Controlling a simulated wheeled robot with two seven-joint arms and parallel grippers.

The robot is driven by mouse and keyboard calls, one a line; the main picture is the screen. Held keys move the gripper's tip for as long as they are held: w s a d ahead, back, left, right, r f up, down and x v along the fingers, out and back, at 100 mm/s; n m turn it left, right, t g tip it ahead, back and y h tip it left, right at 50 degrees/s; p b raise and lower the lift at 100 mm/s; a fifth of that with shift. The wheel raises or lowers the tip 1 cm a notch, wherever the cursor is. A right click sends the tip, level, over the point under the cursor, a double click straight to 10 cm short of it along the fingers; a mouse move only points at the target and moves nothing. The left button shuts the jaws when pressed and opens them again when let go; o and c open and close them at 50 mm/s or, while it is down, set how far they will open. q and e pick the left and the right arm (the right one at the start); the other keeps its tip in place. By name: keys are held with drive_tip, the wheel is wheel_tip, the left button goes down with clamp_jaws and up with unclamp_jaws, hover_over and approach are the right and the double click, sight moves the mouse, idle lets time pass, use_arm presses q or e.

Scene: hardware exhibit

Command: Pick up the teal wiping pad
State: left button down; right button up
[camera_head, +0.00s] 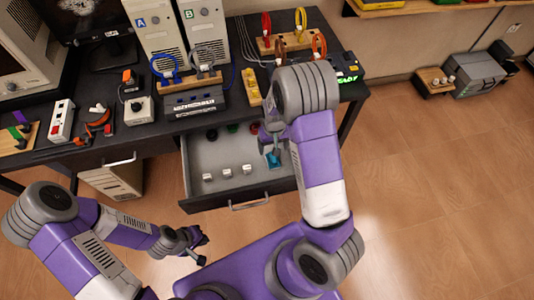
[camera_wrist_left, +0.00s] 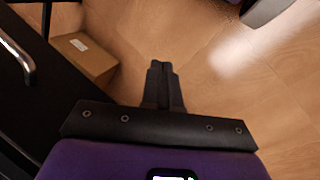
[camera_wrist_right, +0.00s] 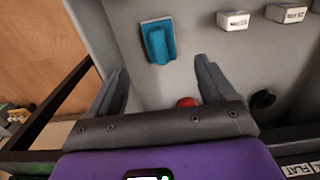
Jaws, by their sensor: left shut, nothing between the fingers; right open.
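The teal wiping pad (camera_wrist_right: 158,42) lies in the open drawer (camera_head: 226,188), near its right side. In the head view the pad (camera_head: 273,160) shows beside my right gripper, partly hidden by it. My right gripper (camera_wrist_right: 158,85) is open and empty over the drawer. In the right wrist view the pad sits ahead of the gap between the fingers, apart from both. My left gripper (camera_head: 203,252) is shut and empty, low in front of the desk and left of my base. It also shows shut in the left wrist view (camera_wrist_left: 160,68).
The drawer also holds several small white labelled blocks (camera_head: 227,173), a red round piece (camera_wrist_right: 188,102) and a black round piece (camera_wrist_right: 263,99). The black desk (camera_head: 110,147) above is crowded. A cardboard box (camera_wrist_left: 85,57) stands on the floor. Open floor lies to the right.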

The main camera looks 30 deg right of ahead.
drive_tip(key=shift+w+f, duration=0.3)
drive_tip(key=shift+f, duration=0.2)
drive_tip(key=shift+s+f+b, duration=0.25)
drive_tip(key=shift+f, duration=0.25)
drive_tip(key=shift+s+f+b, duration=0.2)
drive_tip(key=shift+f+b, duration=0.05)
drive_tip(key=shift+f, duration=0.2)
wheel_tip(320, 180, down, 5)
drive_tip(key=shift+a+r+b, duration=0.1)
drive_tip(key=shift+r+b, duration=0.05)
drive_tip(key=shift+b, duration=0.65)
drive_tip(key=shift+r, duration=0.1)
drive_tip(key=shift+c, duration=0.3)
drive_tip(key=c, duration=1.1)
wheel_tip(320, 180, up, 10)
drive_tip(key=p, duration=0.3)
